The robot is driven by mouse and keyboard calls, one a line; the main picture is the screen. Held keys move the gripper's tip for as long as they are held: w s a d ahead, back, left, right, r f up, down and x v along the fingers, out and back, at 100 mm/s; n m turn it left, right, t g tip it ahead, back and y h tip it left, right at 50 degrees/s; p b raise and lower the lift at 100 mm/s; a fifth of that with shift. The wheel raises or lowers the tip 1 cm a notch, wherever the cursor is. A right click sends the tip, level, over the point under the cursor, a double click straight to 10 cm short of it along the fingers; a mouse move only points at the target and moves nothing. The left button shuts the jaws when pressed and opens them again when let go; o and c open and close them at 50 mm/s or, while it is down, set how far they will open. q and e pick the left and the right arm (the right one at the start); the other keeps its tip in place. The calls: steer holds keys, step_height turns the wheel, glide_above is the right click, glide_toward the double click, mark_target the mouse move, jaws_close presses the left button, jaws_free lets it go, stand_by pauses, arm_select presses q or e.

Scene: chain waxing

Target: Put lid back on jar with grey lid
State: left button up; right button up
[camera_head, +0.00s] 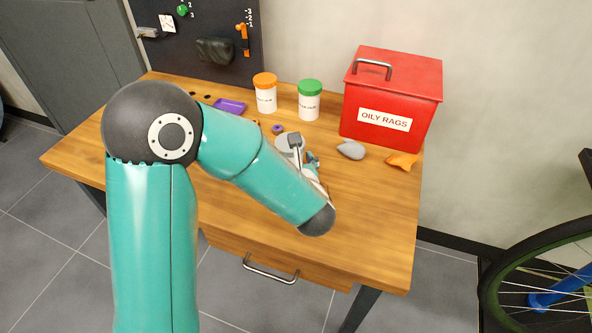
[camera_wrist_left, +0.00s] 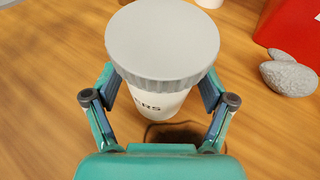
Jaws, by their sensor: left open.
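The white jar (camera_wrist_left: 150,103) stands upright on the table, with the letters "ERS" showing on its side. The round grey lid (camera_wrist_left: 163,40) rests on top of it, and I cannot tell whether it is screwed down. In the head view the lid (camera_head: 282,142) shows as a grey disc, with the jar mostly hidden behind my left arm and gripper. My left gripper (camera_wrist_left: 162,92) is open, with one finger on each side of the jar just below the lid's rim. I cannot tell whether the fingers touch it. My right gripper is in neither view.
A jar with an orange lid (camera_head: 266,93) and a jar with a green lid (camera_head: 309,100) stand behind. A purple tray (camera_head: 229,105) is at the back left. A red oily-rags box (camera_head: 393,95), a grey lump (camera_head: 351,149) and an orange cloth (camera_head: 401,160) are on the right.

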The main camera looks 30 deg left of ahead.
arm_select(q)
steer(key=p+v, duration=0.1)
steer(key=v, duration=1)
steer(key=shift+s+d+r, duration=0.2)
steer(key=shift+s+d, duration=0.05)
steer(key=shift+d, duration=0.05)
